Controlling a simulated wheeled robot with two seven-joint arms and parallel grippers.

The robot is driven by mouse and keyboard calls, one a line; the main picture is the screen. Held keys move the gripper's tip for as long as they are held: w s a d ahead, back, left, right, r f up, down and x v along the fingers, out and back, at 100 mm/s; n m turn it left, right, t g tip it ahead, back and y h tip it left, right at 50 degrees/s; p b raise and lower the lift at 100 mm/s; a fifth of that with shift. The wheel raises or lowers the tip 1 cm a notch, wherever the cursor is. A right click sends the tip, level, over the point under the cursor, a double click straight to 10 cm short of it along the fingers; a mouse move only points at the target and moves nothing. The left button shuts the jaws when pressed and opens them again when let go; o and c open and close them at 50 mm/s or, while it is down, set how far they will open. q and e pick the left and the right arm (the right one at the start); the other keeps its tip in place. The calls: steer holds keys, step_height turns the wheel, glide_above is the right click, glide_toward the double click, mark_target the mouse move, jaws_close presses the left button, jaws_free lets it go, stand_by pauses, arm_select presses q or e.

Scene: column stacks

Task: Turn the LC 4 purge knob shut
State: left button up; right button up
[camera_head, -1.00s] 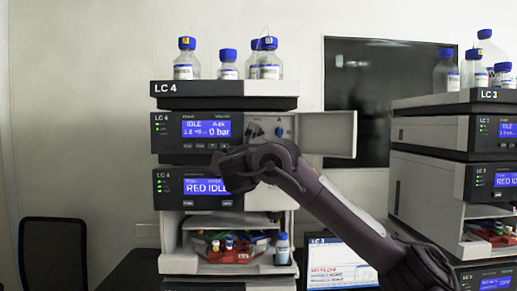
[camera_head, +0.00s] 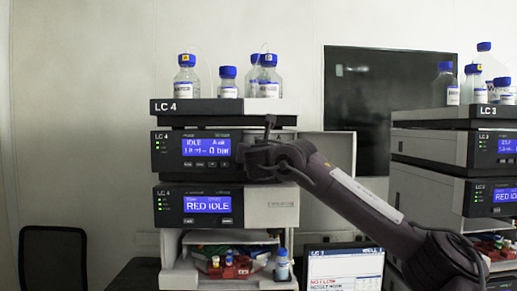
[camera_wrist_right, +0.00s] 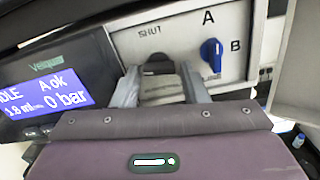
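The LC 4 stack (camera_head: 178,107) stands left of centre in the head view. Its pump module has an open door (camera_head: 340,150) on the right. In the right wrist view a dark, rounded purge knob (camera_wrist_right: 160,62) sits under the word SHUT on the pale panel (camera_wrist_right: 180,38). My right gripper (camera_wrist_right: 160,78) is at this panel, its two grey fingers apart on either side of the knob. I cannot tell whether they touch it. My right gripper (camera_head: 266,132) hides the panel in the head view. My left gripper is not in view.
A blue A/B knob (camera_wrist_right: 212,53) sits close to the right finger. The pump display (camera_wrist_right: 45,92) reads 0 bar. Bottles (camera_head: 187,76) stand on top of LC 4. A laptop (camera_head: 343,268) stands below my arm, and the LC 3 stack (camera_head: 430,145) is at the right.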

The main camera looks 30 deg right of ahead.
steer(key=shift+c, duration=0.4)
steer(key=c, duration=0.6)
steer(key=m+b, duration=0.3)
steer(key=m, duration=0.5)
steer(key=m+b, duration=0.3)
steer(key=m, duration=0.4)
steer(key=shift+w+a+m+b, duration=0.2)
steer(key=shift+m+b, duration=0.1)
steer(key=shift+m, duration=0.1)
steer(key=shift+r, duration=0.1)
steer(key=o, duration=0.7)
